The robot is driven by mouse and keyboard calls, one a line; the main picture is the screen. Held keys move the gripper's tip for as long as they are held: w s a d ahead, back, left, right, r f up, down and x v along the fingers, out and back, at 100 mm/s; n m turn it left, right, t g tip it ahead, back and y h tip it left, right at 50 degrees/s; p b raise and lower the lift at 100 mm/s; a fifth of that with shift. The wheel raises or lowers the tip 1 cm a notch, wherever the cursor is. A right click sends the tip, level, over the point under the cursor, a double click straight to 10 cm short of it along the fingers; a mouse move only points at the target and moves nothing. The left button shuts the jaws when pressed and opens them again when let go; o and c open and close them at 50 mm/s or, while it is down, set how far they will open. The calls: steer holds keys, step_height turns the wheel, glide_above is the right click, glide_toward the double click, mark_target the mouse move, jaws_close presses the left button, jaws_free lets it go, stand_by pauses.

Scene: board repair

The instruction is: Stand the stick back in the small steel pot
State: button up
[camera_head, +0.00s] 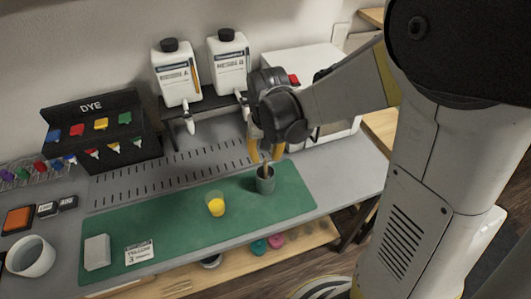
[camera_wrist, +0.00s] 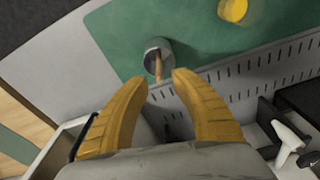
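The small steel pot (camera_head: 265,184) stands upright on the right part of the green mat (camera_head: 180,232). It also shows in the wrist view (camera_wrist: 151,46). A thin brown stick (camera_wrist: 158,67) has its lower end inside the pot and sticks up past the rim, leaning slightly; its tip shows in the head view (camera_head: 266,169). My gripper (camera_head: 266,155) is just above the pot, its yellow fingers apart. In the wrist view the fingertips (camera_wrist: 163,83) lie on either side of the stick's line, with a gap between them. I see no contact with the stick.
A cup of yellow liquid (camera_head: 216,207) stands left of the pot. Two resin bottles (camera_head: 176,78) sit on a dispenser stand behind. A dye rack (camera_head: 93,123), a white mug (camera_head: 31,258) and a white block (camera_head: 97,252) are at left. Bare mat lies between.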

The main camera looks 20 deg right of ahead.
step_height(320, 180, up, 12)
steer(key=s, duration=0.1)
steer(key=shift+s+a, duration=0.15)
steer(key=shift+s, duration=0.05)
stand_by(0.7)
steer(key=s+n+t, duration=0.2)
steer(key=s+t, duration=0.3)
steer(key=s, duration=0.6)
steer(key=shift+s+r+t, duration=0.2)
steer(key=shift+r+t, duration=0.05)
steer(key=shift+t, duration=0.05)
stand_by(0.3)
